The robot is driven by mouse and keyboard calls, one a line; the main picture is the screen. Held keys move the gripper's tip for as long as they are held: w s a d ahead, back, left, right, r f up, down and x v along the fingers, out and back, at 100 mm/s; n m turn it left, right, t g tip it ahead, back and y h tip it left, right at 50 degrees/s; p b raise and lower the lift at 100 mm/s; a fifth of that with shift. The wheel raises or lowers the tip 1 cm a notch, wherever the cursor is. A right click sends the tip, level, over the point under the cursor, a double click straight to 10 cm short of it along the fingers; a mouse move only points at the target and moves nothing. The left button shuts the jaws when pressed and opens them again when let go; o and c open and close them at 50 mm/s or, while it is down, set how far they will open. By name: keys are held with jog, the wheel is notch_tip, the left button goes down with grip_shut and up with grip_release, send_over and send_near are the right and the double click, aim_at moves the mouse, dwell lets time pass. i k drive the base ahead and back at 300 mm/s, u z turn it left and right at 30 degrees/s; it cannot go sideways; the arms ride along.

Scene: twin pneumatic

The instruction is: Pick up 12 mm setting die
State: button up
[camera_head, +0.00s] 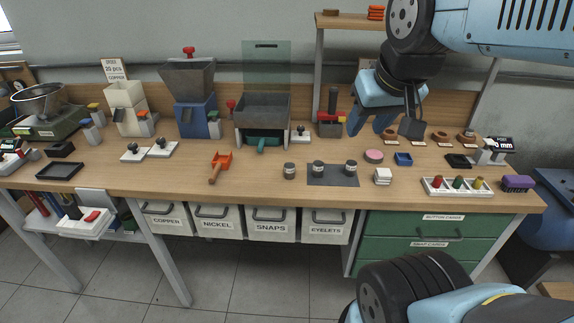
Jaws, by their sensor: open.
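A white rack (433,192) at the right front of the bench holds a red-topped peg (437,182), a green-topped peg (458,182) and a yellow-topped peg (478,183). These may be setting dies, but their labels are too small to read, so I cannot tell which is the 12 mm one. My gripper (396,128) hangs over the right back of the bench, open and empty, fingers pointing down. It is behind and to the left of the rack, apart from it.
Round brown pieces (440,136) stand behind. A grey mat (333,180) carries two jars. Hoppers (188,80) and a shelf (345,20) rise at the back.

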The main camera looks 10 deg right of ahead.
aim_at(350, 165)
jog(key=u, duration=0.55)
jog(key=k, duration=1.1)
jog(key=z, duration=0.6)
jog(key=i, duration=1)
jog(key=u, duration=0.05)
